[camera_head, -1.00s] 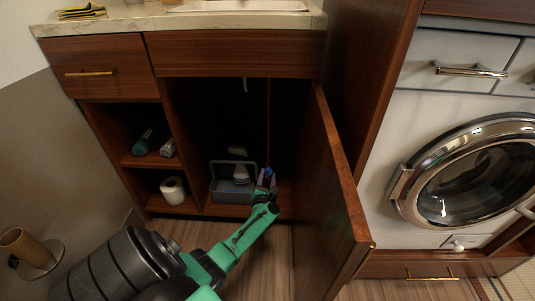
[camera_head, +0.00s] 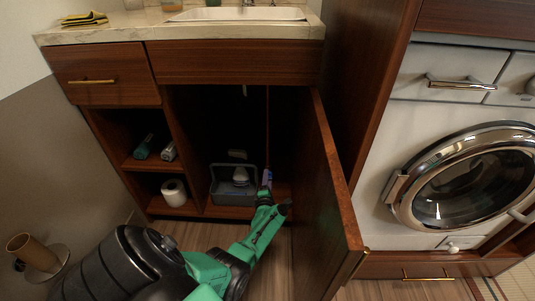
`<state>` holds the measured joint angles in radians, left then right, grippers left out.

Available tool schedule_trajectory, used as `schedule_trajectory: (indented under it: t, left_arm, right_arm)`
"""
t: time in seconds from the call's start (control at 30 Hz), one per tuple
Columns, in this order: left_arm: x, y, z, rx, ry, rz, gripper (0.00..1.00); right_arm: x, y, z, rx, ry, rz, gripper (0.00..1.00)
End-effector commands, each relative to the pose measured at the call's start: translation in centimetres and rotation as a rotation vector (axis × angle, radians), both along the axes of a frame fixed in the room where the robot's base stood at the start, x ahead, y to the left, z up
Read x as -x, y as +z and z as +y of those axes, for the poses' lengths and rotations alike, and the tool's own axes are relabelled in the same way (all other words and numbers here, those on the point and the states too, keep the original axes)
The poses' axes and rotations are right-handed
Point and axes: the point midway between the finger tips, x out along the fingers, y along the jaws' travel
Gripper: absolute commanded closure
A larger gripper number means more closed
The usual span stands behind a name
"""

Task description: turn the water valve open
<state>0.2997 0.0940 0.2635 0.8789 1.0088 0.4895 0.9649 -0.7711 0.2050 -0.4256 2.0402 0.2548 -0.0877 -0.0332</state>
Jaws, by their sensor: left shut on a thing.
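My left gripper (camera_head: 267,181) reaches into the open cabinet under the sink, at the foot of a thin reddish upright pipe (camera_head: 267,130). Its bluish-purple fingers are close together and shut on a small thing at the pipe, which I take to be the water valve. The fingers hide the valve, so its shape and how far it is turned cannot be seen. My right gripper is not in view.
A grey caddy (camera_head: 222,190) with a white bottle (camera_head: 241,175) stands just left of the gripper. The open cabinet door (camera_head: 335,200) stands close on the right. Shelves at left hold a paper roll (camera_head: 174,192). A washing machine (camera_head: 450,110) stands far right.

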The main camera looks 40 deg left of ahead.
Motion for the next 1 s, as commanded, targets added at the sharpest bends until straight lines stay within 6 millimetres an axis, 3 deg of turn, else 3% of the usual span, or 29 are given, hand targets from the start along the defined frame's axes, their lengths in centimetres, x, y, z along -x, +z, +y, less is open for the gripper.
schedule_trajectory:
  t: [0.77,0.8,0.83,0.87,1.0]
  left_arm:
    - [-0.05,-0.06,-0.08,-0.089,-0.001,0.075,1.00]
    - [-0.04,-0.07,-0.07,-0.089,-0.001,0.075,0.43]
    - [-0.04,-0.06,-0.07,-0.089,-0.001,0.075,0.31]
    - [-0.04,-0.06,-0.07,-0.089,-0.001,0.075,0.24]
    - [-0.02,-0.04,-0.05,-0.088,0.000,0.075,0.24]
  right_arm:
    - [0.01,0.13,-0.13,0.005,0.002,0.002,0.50]
    - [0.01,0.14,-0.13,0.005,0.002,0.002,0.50]
    - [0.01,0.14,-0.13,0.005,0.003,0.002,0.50]
    - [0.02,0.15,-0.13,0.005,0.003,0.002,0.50]
    - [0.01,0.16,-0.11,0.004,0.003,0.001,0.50]
